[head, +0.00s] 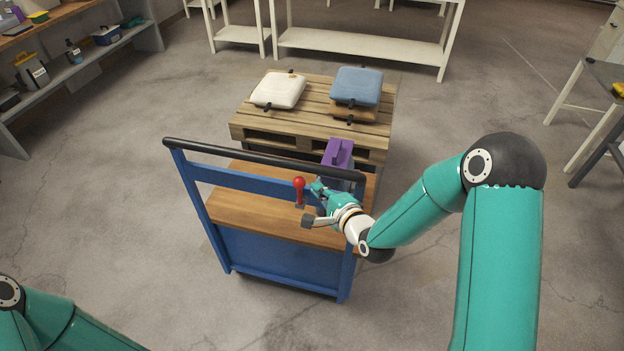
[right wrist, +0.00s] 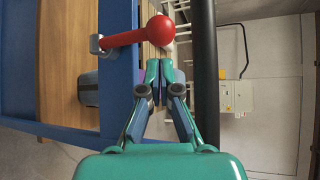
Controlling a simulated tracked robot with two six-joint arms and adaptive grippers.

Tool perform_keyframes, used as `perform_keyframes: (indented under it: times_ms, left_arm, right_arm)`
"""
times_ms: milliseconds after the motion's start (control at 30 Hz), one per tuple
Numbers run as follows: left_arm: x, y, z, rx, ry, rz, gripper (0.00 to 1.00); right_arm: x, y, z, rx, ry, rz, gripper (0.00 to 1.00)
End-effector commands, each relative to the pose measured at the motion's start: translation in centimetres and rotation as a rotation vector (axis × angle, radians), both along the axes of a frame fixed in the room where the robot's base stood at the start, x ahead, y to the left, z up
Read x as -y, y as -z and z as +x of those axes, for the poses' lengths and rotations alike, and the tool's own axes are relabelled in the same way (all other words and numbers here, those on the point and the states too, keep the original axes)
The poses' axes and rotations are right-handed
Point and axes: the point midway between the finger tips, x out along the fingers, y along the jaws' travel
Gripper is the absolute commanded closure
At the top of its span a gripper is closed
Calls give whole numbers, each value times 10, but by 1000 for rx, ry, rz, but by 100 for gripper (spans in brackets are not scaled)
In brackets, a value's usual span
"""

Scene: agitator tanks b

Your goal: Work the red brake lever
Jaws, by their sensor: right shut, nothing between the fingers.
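The red brake lever (head: 299,188) stands upright with a round knob on the blue cart (head: 278,262), near the middle of its rail. In the right wrist view the red lever (right wrist: 128,38) runs from a grey bracket to its ball knob, just beyond my fingertips. My right gripper (head: 314,189) is shut and empty, close to the right of the lever. Its closed fingers also show in the right wrist view (right wrist: 160,70). Whether the fingertips touch the knob I cannot tell. Of my left arm only a part shows at the lower left; its gripper is out of view.
The cart's black handle bar (head: 262,157) runs above the lever. A purple object (head: 338,153) stands behind at the cart's right end. The floor at left is clear.

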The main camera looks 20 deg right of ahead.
Motion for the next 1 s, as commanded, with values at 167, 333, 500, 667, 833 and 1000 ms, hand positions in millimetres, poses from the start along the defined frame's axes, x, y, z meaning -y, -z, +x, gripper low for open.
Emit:
perform_keyframes:
  times_ms: [167,333,500,667,833,1000]
  left_arm:
    - [0,-11,0,0,0,0,100]
    - [0,-13,0,0,0,0,100]
    - [0,-13,0,0,0,0,100]
    - [0,-13,0,0,-1,0,100]
    - [0,-8,0,0,0,0,100]
    - [0,7,0,0,0,0,100]
  right_arm:
    - [-6,5,25,1,-2,0,100]
    - [-8,10,36,-1,-2,0,100]
    - [-8,11,38,-1,-1,0,100]
    - [-4,11,38,0,-1,0,100]
    - [-11,12,38,5,-7,-3,100]
    - [-23,15,39,33,-23,-20,100]
